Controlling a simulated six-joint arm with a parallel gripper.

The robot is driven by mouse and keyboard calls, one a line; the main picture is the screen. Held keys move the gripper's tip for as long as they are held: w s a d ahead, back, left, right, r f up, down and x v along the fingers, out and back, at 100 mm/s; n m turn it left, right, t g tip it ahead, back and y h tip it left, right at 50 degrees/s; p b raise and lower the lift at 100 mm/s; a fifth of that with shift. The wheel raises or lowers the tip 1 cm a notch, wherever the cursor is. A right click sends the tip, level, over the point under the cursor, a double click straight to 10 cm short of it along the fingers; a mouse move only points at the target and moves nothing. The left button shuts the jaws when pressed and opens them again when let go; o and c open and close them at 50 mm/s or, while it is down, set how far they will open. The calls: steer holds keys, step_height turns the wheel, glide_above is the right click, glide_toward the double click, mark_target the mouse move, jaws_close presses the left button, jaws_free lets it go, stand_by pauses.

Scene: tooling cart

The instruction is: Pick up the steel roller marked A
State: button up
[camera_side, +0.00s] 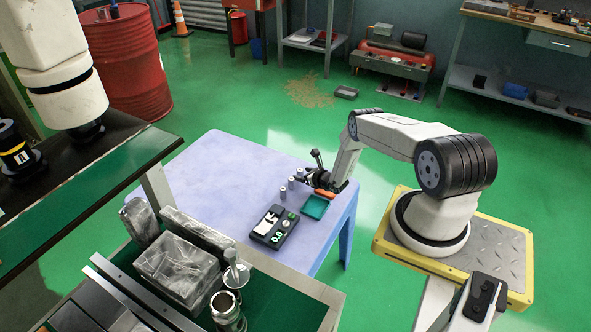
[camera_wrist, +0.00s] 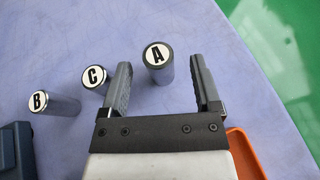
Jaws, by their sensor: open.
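The steel roller marked A (camera_wrist: 160,69) stands upright on the pale blue-violet table (camera_wrist: 220,30), its white top label facing up. In the wrist view it lies ahead of my gripper (camera_wrist: 172,80), between the lines of the two open fingers and closer to the left one. Roller C (camera_wrist: 94,78) stands just outside the left finger, which hides a part of it. Roller B (camera_wrist: 43,101) stands farther left. In the side view my gripper (camera_side: 318,182) is low over the table beside the small grey rollers (camera_side: 291,186), whose letters are too small to read.
A teal tray (camera_side: 314,207) and a dark device with a display (camera_side: 274,227) lie on the table near the rollers. An orange object (camera_wrist: 246,152) is right of my gripper in the wrist view. The table's right edge is close by; its left part is clear.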

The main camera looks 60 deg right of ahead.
steer(key=shift+x, duration=1.1)
jaws_close()
